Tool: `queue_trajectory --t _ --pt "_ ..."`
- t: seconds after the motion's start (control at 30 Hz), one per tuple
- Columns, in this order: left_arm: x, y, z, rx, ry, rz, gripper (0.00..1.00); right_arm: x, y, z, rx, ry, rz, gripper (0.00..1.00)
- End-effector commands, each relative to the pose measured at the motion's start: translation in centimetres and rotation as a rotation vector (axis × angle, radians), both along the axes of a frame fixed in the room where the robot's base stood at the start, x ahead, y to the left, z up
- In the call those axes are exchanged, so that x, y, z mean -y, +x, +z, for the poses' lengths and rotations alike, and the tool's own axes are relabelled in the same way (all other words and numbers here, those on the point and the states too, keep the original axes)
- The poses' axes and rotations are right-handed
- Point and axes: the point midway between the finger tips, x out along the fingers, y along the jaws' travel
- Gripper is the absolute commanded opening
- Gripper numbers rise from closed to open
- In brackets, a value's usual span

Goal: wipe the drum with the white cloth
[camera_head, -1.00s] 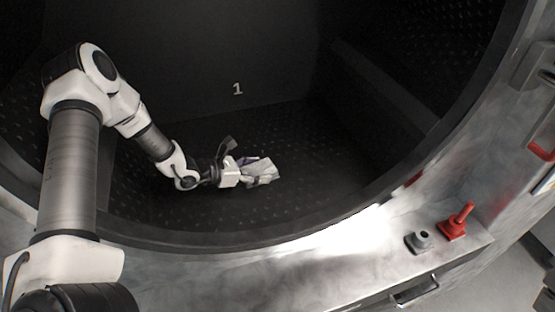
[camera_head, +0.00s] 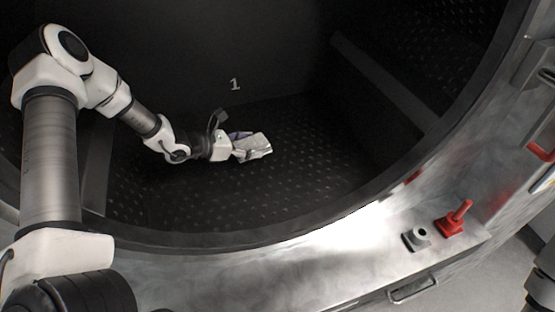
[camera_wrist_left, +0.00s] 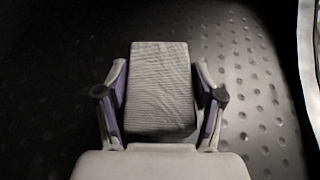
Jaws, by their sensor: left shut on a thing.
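The white cloth (camera_head: 256,146) is a folded, ribbed pad; it also shows in the left wrist view (camera_wrist_left: 161,88). My left gripper (camera_head: 238,147) is shut on the cloth inside the dark drum, with its two purple-lined fingers on either side of the cloth in the left wrist view (camera_wrist_left: 162,100). The drum (camera_head: 290,180) is black with rows of small raised dimples on its wall. The cloth is over the lower drum wall, below a white "1" on the back. I cannot tell whether it touches the surface. My right gripper is not in view.
The metal drum rim (camera_head: 290,268) curves along the front and right. A red latch (camera_head: 456,218) and a grey fitting (camera_head: 416,238) stand on it at the lower right. A raised rib (camera_head: 385,75) crosses the drum's right side. The drum wall right of the cloth is clear.

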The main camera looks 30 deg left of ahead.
Motion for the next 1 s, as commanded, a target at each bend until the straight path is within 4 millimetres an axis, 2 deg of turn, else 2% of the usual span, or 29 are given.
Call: queue_trajectory --t 0.1,0.33,1.0 --pt "-0.1 0.3 1.5 0.003 0.001 -0.002 0.33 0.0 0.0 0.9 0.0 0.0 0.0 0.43" --pt "-0.2 0.6 3.0 0.002 0.001 -0.006 0.33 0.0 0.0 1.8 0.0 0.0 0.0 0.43" --pt "0.0 0.6 3.2 0.001 0.0 -0.01 0.33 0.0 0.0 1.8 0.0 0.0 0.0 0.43"
